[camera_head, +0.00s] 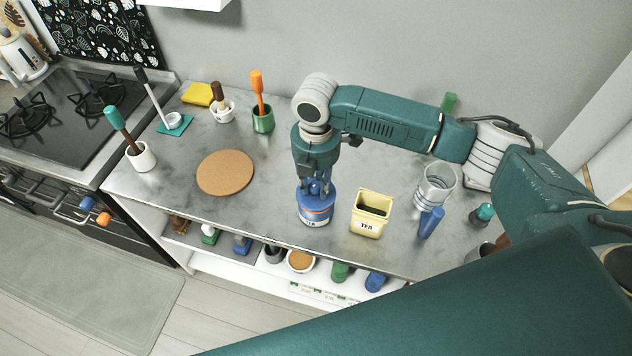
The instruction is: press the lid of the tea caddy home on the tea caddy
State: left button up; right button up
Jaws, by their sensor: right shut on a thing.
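The tea caddy (367,225) is a pale yellow square box marked TEA, upright near the counter's front edge. Its top is open and its inside looks dark. My right gripper (316,190) points down just left of it, shut at the top of a round blue tin (315,212) with an orange and white label. The fingers hide much of the tin's top, so I cannot tell whether they hold a lid or the tin itself. I cannot make out the caddy's lid for certain. My left gripper is not in view.
A clear glass (438,184) and a blue cup-like thing (430,222) stand right of the caddy. A round cork mat (225,172) lies to the left. A green pot (263,120) and a yellow pad (197,94) are further back. A shelf below holds several small things.

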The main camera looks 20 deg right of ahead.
dwell(0.6)
jog(key=shift+p, duration=0.45)
jog(key=shift+f, duration=0.65)
jog(key=o, duration=1.2)
jog(key=shift+o, duration=0.2)
notch_tip(320, 180, up, 12)
jog(key=shift+s, duration=0.1)
